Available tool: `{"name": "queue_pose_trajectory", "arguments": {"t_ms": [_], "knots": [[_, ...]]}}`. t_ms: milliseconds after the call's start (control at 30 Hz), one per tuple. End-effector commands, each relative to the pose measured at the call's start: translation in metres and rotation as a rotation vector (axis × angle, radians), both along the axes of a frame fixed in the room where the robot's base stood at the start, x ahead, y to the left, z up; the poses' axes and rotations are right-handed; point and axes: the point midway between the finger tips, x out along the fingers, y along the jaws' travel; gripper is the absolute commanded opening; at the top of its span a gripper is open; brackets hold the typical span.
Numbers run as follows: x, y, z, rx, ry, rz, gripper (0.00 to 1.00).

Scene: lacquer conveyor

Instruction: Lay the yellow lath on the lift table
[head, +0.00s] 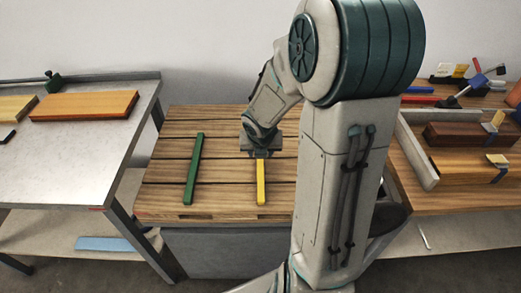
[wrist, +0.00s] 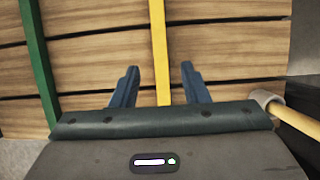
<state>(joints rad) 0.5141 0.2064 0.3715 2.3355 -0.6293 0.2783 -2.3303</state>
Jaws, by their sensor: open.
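The yellow lath (head: 261,185) lies flat on the slatted wooden top of what looks like the lift table (head: 225,173). It also shows in the wrist view (wrist: 159,30), running away from my gripper. My gripper (head: 262,154) is over the lath's far end in the head view. In the wrist view its two blue fingers (wrist: 159,68) are spread, one on each side of the lath, with gaps on both sides. Whether the lath touches the palm is hidden.
A green lath (head: 194,168) lies to the left on the same slatted top. A grey bench (head: 70,155) with an orange board (head: 84,106) stands at the left. A wooden bench (head: 465,198) with clamped blocks and tools stands at the right.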

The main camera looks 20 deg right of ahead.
Motion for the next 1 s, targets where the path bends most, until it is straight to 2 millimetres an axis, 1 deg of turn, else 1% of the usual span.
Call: {"name": "queue_pose_trajectory", "arguments": {"t_ms": [33,100,200,333,467,567,767,1000], "knots": [[-0.003,0.001,0.013,-0.001,-0.001,0.000,0.41],[-0.007,0.002,0.020,0.000,0.000,-0.001,0.41],[-0.010,0.004,0.028,-0.001,0.000,0.000,0.41],[-0.012,0.005,0.032,0.001,0.001,-0.007,0.41],[-0.018,0.007,0.039,0.025,-0.011,-0.110,0.41],[-0.027,0.010,0.051,0.071,-0.034,-0.296,0.41],[-0.055,0.020,0.079,0.216,-0.112,-0.803,0.41],[-0.092,0.039,0.109,0.435,-0.203,-1.414,0.41]]}}
